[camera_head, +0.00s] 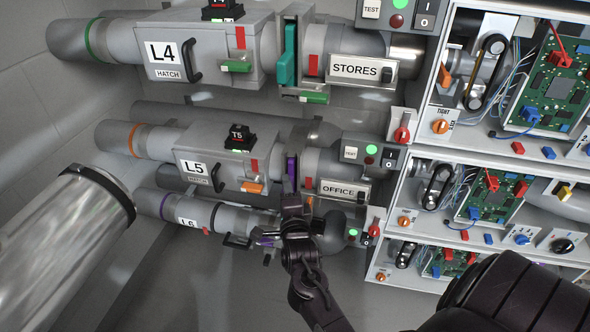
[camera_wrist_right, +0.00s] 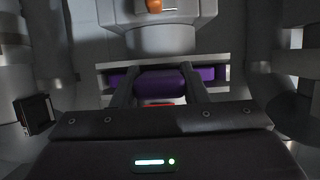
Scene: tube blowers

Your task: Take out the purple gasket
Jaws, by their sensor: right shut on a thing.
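The purple gasket (camera_head: 291,168) sits upright in the narrow slot between the L5 hatch housing (camera_head: 215,160) and the OFFICE pipe section. In the right wrist view, its thick purple middle (camera_wrist_right: 162,84) lies between my two fingers, with purple ends showing in the slot to both sides. My right gripper (camera_head: 291,200) comes up from below and meets the gasket's lower end. It is shut on the gasket; its fingers (camera_wrist_right: 160,88) also show in the wrist view. My left gripper is not in view.
The L4 line above holds a teal gasket (camera_head: 289,55). The L6 line (camera_head: 190,218) runs close below, partly behind my right gripper. Shelves with circuit boards (camera_head: 556,84) stand at right. A thick metal cylinder (camera_head: 70,245) fills the left foreground.

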